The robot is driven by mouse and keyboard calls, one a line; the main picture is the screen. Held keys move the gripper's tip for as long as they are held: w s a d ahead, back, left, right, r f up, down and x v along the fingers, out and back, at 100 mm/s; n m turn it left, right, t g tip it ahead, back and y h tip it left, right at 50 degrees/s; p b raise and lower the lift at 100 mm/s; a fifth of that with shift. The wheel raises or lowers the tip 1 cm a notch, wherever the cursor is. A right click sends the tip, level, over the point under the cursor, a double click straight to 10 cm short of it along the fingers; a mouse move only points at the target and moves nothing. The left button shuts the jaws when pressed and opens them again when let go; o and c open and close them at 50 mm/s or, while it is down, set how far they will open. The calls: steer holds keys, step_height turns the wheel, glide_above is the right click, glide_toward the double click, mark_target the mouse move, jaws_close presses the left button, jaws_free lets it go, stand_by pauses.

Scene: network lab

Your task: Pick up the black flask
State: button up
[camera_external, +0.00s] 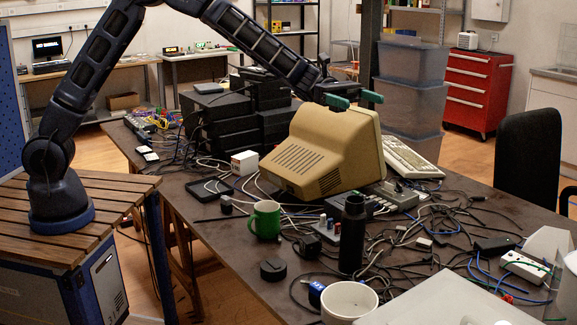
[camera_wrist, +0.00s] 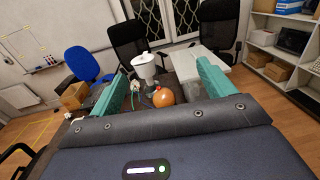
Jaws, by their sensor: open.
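The black flask (camera_external: 352,235) stands upright on the dark table in the external view, right of the green mug and behind the white bowl. My gripper (camera_external: 355,98) is high above the table, over the beige monitor, up and behind the flask. Its green fingers are spread apart with nothing between them. The same open fingers show in the wrist view (camera_wrist: 163,85), but I cannot make out the flask there.
The beige monitor (camera_external: 325,152) stands just below my gripper. The green mug (camera_external: 265,220), a black lid-like disc (camera_external: 273,269) and the white bowl (camera_external: 348,301) surround the flask. Cables cover much of the table. The wrist view shows an orange ball (camera_wrist: 163,97) and a white container (camera_wrist: 144,67).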

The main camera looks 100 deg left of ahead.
glide_toward(359, 246)
steer(key=w+d+r, duration=0.2)
steer(key=w+d, duration=0.1)
steer(key=d, duration=0.1)
steer(key=shift+w+d+r, duration=0.15)
steer(key=shift+w+r, duration=0.15)
steer(key=shift+r, duration=0.1)
step_height(359, 246, down, 4)
steer(key=x, duration=0.3)
steer(key=shift+r, duration=0.25)
steer(key=c, duration=1.3)
steer(key=shift+r, duration=0.1)
steer(key=shift+c, duration=1)
steer(key=shift+r, duration=0.15)
